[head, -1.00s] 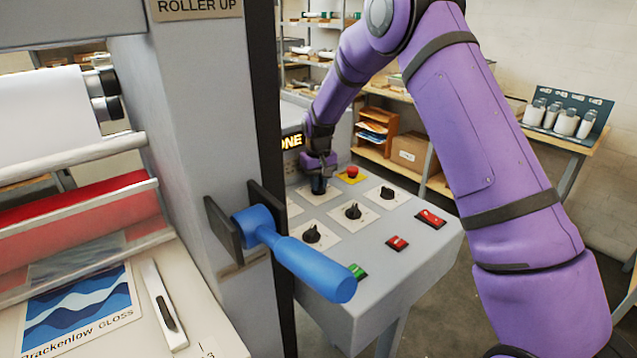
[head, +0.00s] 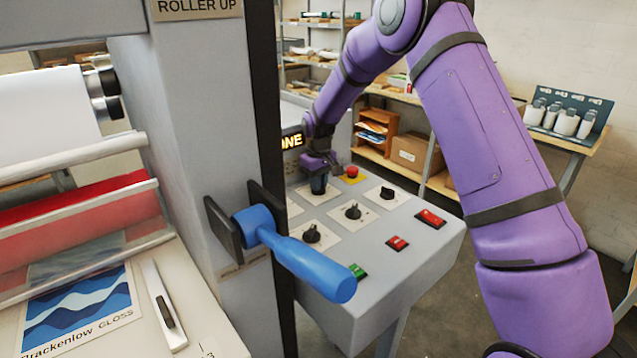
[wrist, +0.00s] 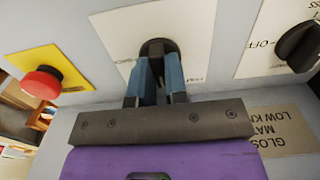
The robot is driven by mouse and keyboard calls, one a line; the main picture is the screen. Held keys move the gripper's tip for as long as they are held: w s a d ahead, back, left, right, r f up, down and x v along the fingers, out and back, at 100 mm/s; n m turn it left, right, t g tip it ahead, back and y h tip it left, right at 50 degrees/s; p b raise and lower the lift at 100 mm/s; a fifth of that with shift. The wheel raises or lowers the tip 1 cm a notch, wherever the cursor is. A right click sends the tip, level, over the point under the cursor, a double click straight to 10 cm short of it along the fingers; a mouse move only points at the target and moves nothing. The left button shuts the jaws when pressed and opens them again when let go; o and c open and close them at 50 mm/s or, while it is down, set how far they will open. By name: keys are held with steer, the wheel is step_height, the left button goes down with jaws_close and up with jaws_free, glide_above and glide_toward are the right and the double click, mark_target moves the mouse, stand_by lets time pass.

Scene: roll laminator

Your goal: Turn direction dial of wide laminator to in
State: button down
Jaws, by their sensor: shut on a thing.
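My gripper (head: 318,186) is over the back of the grey control panel (head: 410,235), at the dial nearest the red button. In the wrist view, my gripper's two blue-grey fingers (wrist: 158,85) are shut on a black dial (wrist: 158,47) set on a white label plate (wrist: 190,25). The fingers cover most of this dial, and its pointer is hidden. The label's words are cut off or too small to read, so I cannot tell its setting or whether it is the direction dial.
A red button (head: 352,171) on a yellow plate is close behind the gripper. Other black dials (head: 353,211) and red switches (head: 397,243) are nearer on the panel. A blue lever handle (head: 300,262) juts out in front. An orange-lit display (head: 292,141) is partly visible.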

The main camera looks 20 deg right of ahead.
steer(key=c, duration=1.1)
jaws_free()
steer(key=shift+c, duration=0.2)
steer(key=shift+r, duration=0.1)
step_height(320, 180, up, 11)
steer(key=s+d+r+m+t, duration=0.2)
steer(key=s+d+r+t, duration=0.15)
steer(key=s+r, duration=1.5)
steer(key=s+d+m+t, duration=0.1)
steer(key=s, duration=1.2)
steer(key=s+d+f+m, duration=0.1)
steer(key=s+d, duration=0.1)
steer(key=s, duration=1.2)
steer(key=shift+d+f+m+t, duration=0.25)
steer(key=shift+f+m+t, duration=0.05)
steer(key=shift+t, duration=0.05)
